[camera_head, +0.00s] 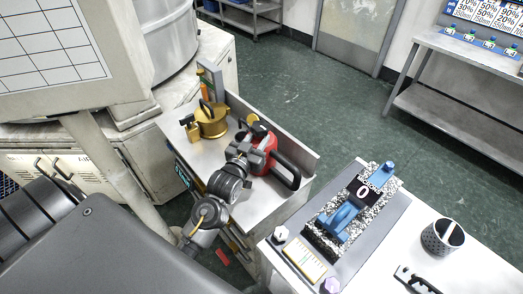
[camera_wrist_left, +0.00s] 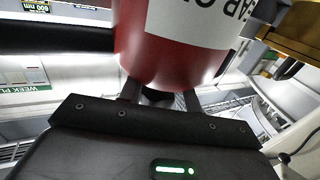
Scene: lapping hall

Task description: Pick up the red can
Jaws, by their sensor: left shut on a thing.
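The red can (camera_head: 268,161) is at the right part of the small metal-topped cabinet in the head view, beside a brass can. A long black handle sticks out from its right side. My left gripper (camera_head: 246,152) is shut on the near left side of the red can and hides part of it. In the left wrist view the red can (camera_wrist_left: 135,42), with a white label, fills the top middle. The left gripper's fingers (camera_wrist_left: 160,97) meet its lower edge there. I cannot tell whether the can touches the surface. My right gripper is not in view.
A brass can (camera_head: 211,122) stands behind and left on the cabinet top (camera_head: 243,213), which has a raised back edge (camera_head: 290,135). At the right, a white table holds a speckled block (camera_head: 323,236) with blue handles and a perforated cup (camera_head: 441,238). Green floor lies clear behind.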

